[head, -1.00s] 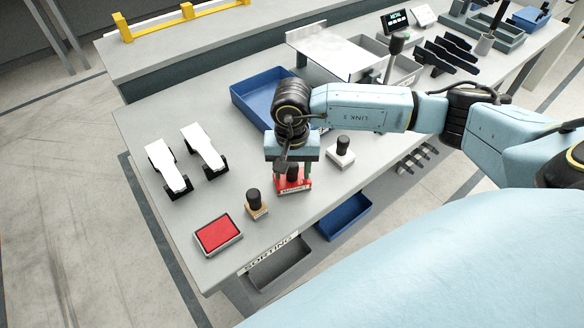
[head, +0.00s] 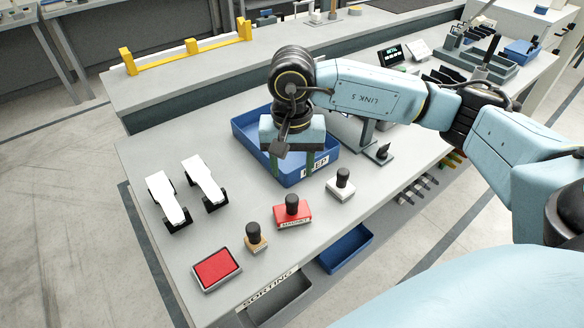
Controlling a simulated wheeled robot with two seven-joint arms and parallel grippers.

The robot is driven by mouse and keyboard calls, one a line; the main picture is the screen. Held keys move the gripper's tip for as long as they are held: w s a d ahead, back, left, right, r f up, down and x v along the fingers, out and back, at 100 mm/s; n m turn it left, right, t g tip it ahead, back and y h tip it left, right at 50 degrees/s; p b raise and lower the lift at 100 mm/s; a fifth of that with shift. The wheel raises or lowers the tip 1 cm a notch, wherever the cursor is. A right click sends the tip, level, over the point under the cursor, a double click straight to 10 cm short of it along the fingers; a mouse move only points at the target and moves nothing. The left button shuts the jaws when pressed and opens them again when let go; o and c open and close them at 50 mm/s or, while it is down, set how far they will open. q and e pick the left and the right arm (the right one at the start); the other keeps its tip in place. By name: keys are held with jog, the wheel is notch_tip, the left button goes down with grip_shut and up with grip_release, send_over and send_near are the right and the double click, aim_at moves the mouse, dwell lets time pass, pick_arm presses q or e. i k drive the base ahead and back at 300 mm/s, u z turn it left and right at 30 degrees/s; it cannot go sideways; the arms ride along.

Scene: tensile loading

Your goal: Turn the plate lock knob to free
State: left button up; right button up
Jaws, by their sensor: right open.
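A small black knob (head: 383,151) on a grey base stands beside a grey upright post, right of the blue tray; I take it for the plate lock knob, but cannot read its setting. The plate above the post is mostly hidden behind my right arm. My right gripper (head: 292,166) points down, open, with its green fingers in front of the blue tray (head: 243,128). Nothing shows between the fingers. It is left of the knob and well apart from it. My left gripper is not in view.
A red stamp (head: 292,213), a wooden stamp (head: 255,240), a white stamp (head: 341,186) and a red ink pad (head: 216,269) stand along the front. Two white pieces (head: 167,198) rest on black cradles at left. A yellow rail (head: 190,48) is at the back.

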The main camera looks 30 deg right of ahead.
aim_at(382, 155)
jog(key=z, duration=1.35)
